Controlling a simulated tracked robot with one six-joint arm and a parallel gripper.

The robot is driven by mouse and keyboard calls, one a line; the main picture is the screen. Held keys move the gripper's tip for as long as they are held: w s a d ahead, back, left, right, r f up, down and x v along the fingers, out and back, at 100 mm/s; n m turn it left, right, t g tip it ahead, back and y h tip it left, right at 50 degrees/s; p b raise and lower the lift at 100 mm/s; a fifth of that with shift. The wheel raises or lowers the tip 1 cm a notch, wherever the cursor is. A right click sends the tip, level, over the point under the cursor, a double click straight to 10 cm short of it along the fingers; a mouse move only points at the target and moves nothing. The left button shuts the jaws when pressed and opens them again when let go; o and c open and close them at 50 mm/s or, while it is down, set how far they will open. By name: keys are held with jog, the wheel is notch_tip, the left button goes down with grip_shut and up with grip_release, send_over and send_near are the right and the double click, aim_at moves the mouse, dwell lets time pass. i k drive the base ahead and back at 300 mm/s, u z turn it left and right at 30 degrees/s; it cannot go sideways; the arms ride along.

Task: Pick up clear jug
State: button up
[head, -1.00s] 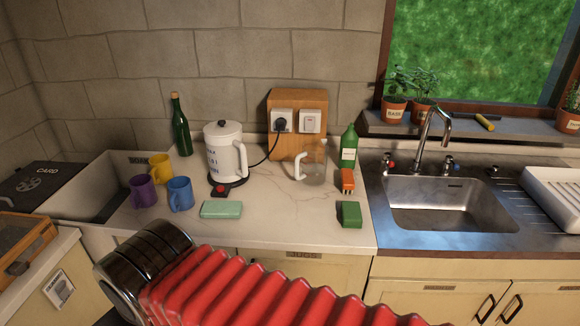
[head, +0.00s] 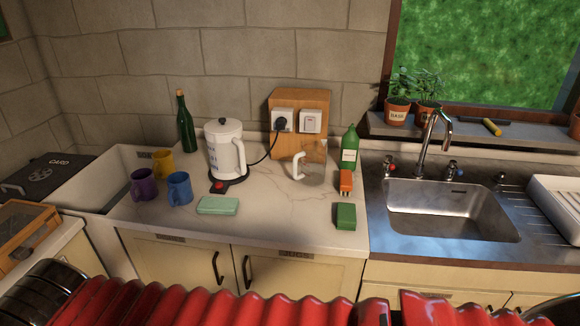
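The clear jug (head: 314,168) stands upright on the pale marble counter (head: 262,226), in front of the wooden socket board. It is see-through, with a whitish handle on its left side. A green bottle and an orange block are close on its right. My red ribbed arm runs across the bottom of the head view, well in front of and below the counter. Its dark banded part is at the lower left. My gripper's fingers do not show, so I cannot see whether it is open or shut. Nothing touches the jug except the counter.
A white kettle (head: 225,150) with a cord stands left of the jug. Purple (head: 143,185), yellow (head: 162,162) and blue (head: 179,188) mugs stand further left. A light green block (head: 217,205) and a dark green block (head: 346,216) lie nearer the front. A metal sink (head: 450,208) is right.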

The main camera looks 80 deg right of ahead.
aim_at(313, 155)
jog(key=u, duration=0.4)
jog(key=k, duration=1.45)
jog(key=z, duration=0.7)
jog(key=i, duration=1)
jog(key=z, duration=0.05)
